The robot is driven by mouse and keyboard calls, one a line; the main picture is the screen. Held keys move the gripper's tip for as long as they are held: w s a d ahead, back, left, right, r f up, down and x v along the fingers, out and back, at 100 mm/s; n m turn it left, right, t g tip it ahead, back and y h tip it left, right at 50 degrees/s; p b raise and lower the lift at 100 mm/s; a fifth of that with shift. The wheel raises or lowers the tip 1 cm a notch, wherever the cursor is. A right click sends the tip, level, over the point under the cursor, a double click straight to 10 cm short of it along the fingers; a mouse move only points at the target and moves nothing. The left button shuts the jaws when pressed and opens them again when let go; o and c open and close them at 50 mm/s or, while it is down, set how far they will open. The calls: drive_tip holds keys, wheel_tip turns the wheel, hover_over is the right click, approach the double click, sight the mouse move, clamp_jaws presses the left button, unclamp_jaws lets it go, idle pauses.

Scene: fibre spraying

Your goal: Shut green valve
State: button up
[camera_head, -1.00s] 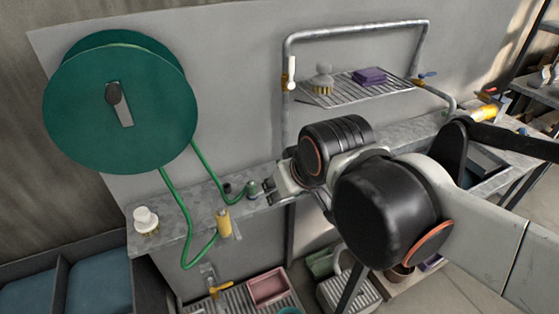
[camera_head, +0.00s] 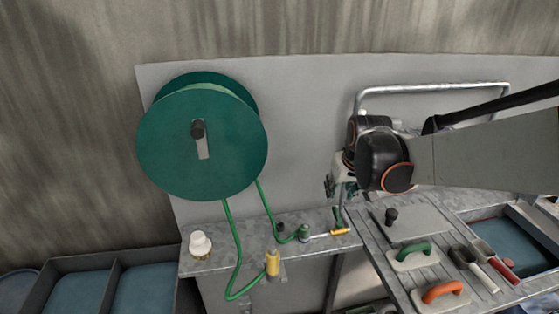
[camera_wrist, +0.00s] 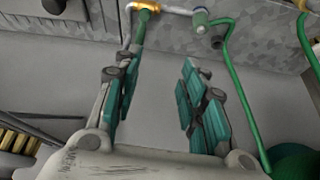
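The green valve handle (camera_head: 338,217) stands up from a brass fitting (camera_head: 340,231) on the pipe along the metal ledge. In the wrist view the green handle (camera_wrist: 141,27) is at the top, beyond the fingertips, with its brass body (camera_wrist: 147,7) at the frame edge. My gripper (camera_head: 338,188) is just above the handle in the head view. In the wrist view my gripper (camera_wrist: 158,88) is open, with teal pads apart and nothing between them. The handle lies towards the left finger and looks clear of both pads.
A green hose reel (camera_head: 185,150) is on the left, its hose running to the pipe end and a yellow nozzle (camera_head: 272,262). A white-topped brush (camera_head: 200,244) stands on the ledge. Trowels (camera_head: 415,257) and other tools lie on the table at right.

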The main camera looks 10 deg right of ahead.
drive_tip(key=w+d+f, duration=0.4)
drive_tip(key=w+f, duration=0.1)
drive_tip(key=b, duration=0.4)
approach(336, 211)
drive_tip(key=shift+m+g, duration=0.3)
drive_tip(key=x, duration=0.8)
drive_tip(key=shift+w+r, duration=0.2)
drive_tip(key=shift+w, duration=0.05)
clamp_jaws()
